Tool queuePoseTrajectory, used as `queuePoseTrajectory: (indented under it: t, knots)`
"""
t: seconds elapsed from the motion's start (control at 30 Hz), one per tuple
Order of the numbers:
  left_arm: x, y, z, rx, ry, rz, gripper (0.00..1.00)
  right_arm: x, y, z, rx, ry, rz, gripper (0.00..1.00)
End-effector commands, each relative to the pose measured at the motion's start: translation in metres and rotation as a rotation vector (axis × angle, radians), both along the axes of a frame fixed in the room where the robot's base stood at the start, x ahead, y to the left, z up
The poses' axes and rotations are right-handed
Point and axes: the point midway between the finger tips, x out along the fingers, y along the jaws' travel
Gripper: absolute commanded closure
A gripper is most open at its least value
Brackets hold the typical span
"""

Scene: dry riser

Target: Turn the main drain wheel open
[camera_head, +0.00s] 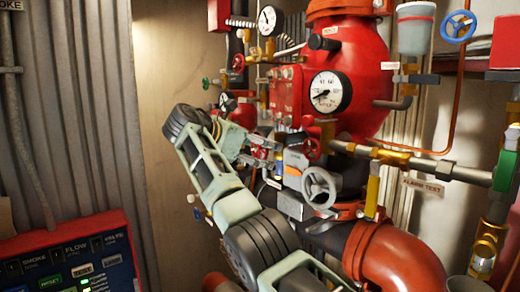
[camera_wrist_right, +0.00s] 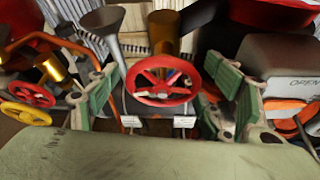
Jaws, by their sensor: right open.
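A red spoked handwheel (camera_wrist_right: 150,98) shows in the right wrist view, between the two fingers of my right gripper (camera_wrist_right: 165,78). The fingers stand apart on either side of the wheel, with a gap on both sides. I cannot read the small tags below it, so I cannot confirm that it is the main drain wheel. In the head view my right gripper (camera_head: 262,154) is among the valves left of a grey handwheel (camera_head: 320,188), partly hidden by my own arm. Contact with the wheel cannot be told there. My left gripper is not in view.
A large red valve body with a pressure gauge (camera_head: 328,92) stands behind. A brass pipe (camera_head: 400,158) runs to the right, and a red elbow pipe (camera_head: 395,262) lies below. A control panel (camera_head: 75,262) is at lower left. Another red wheel (camera_wrist_right: 28,93) and a yellow wheel (camera_wrist_right: 25,113) are nearby.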

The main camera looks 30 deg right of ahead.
Motion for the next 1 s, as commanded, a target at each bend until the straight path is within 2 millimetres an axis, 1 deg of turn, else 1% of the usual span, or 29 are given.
queuePoseTrajectory:
  t: [0.17,0.4,0.5,0.6,0.7,1.0]
  knots:
    - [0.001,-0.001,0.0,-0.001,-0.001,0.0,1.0,-0.003,0.028,0.013,-0.002,-0.003,0.005,0.26]
    - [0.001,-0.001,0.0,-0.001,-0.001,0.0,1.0,-0.011,0.075,0.032,-0.001,-0.003,0.004,0.26]
    - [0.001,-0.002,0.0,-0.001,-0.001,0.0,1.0,-0.013,0.09,0.038,-0.001,-0.001,0.003,0.26]
    - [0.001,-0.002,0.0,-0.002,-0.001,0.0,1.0,-0.015,0.1,0.042,-0.001,-0.001,0.003,0.26]
    - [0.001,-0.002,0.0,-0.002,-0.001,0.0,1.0,-0.016,0.105,0.044,-0.001,-0.002,0.001,0.26]
    - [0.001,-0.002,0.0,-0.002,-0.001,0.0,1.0,-0.016,0.106,0.044,-0.001,-0.001,0.0,0.26]
